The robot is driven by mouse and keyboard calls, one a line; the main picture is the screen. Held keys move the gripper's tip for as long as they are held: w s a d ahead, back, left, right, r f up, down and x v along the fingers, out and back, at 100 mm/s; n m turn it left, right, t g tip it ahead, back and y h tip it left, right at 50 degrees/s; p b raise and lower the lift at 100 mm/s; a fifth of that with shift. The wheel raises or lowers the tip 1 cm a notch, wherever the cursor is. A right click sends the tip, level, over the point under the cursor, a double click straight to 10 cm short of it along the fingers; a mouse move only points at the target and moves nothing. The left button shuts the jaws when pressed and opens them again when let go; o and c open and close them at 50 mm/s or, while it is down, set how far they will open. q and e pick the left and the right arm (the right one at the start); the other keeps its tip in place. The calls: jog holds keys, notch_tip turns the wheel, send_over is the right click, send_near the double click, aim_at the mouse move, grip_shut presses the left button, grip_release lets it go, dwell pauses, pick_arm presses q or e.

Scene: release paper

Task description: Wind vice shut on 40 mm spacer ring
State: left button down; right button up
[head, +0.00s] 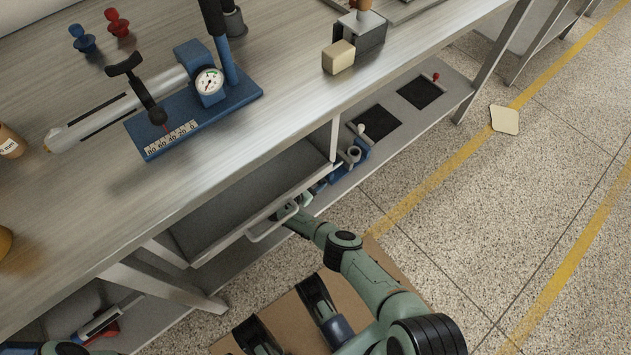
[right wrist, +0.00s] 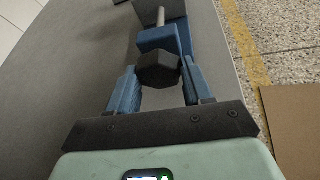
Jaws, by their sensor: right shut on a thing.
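A small blue and grey fixture (head: 356,150), which looks like the vice, sits on the lower shelf under the bench. My right gripper (head: 292,211) reaches in beside it, its fingers partly hidden by the drawer handle. In the right wrist view, the blue fingers of my right gripper (right wrist: 160,82) are shut on a dark hexagonal knob (right wrist: 158,69). Beyond the knob are a blue block (right wrist: 166,39) and a grey rod (right wrist: 160,17) in line with it. I cannot make out the spacer ring for certain. My left gripper is not in view.
A drawer handle (head: 272,225) juts out close to my right forearm. Dark pads (head: 419,92) lie farther along the shelf. A blue device with a dial (head: 209,82) stands on the bench top (head: 290,120). The floor to the right is mostly clear.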

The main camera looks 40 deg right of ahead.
jog(key=shift+s+m+t+p, duration=0.15)
jog(key=shift+m+t+p, duration=0.15)
jog(key=shift+m+t, duration=0.35)
jog(key=shift+f+m, duration=0.15)
jog(key=shift+m, duration=0.4)
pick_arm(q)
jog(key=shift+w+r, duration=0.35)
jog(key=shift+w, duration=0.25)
pick_arm(e)
jog(key=shift+m+t+h, duration=0.3)
jog(key=shift+m+t, duration=0.3)
jog(key=shift+t, duration=0.05)
jog(key=o, duration=1)
